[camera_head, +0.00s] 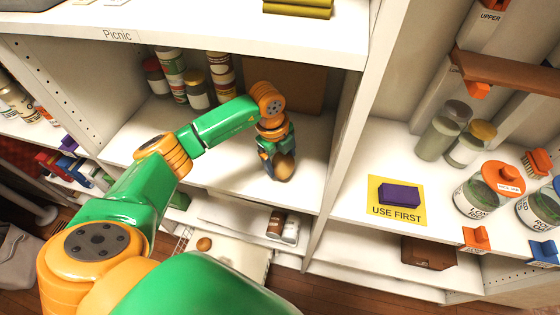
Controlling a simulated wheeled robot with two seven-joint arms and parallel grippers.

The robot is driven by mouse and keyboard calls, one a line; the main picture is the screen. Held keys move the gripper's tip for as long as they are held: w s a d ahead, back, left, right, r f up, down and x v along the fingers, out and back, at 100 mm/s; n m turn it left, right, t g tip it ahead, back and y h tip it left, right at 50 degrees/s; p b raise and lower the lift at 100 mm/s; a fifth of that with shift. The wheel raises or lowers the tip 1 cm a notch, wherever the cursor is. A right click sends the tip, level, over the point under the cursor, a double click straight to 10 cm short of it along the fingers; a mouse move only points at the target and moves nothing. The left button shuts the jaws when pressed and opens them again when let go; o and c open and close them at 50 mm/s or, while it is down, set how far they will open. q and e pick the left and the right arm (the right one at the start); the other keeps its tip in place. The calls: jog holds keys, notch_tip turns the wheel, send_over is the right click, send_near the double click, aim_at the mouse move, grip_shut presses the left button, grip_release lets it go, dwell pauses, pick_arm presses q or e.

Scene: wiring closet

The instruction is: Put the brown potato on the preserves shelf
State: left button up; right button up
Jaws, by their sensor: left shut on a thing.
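My left gripper (277,160) reaches in from the left and points down over a white shelf board (310,160) in the middle bay. It is shut on the brown potato (285,167), which shows at the fingertips, low over the board. I cannot tell whether the potato touches the board. Several jars and cans (197,86) stand at the back left of this shelf. I see no readable preserves label; the shelf edge above reads "Picnic". My right gripper is not in view.
A bay divider (345,130) stands right of the gripper. Beyond it, a purple block (399,194) lies on a yellow "USE FIRST" mat (380,210), with several jars farther right. Below are two small bottles (284,226) and a small brown round thing (204,243).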

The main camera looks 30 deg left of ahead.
aim_at(279, 159)
pick_arm(q)
jog(key=shift+f, duration=0.9)
jog(key=shift+f, duration=0.1)
jog(key=o, duration=1.4)
jog(key=shift+s, duration=0.1)
jog(key=shift+o, duration=0.2)
jog(key=r, duration=0.5)
jog(key=s+r, duration=0.1)
jog(key=r, duration=0.1)
jog(key=shift+a+r, duration=0.25)
jog(key=shift+r, duration=0.1)
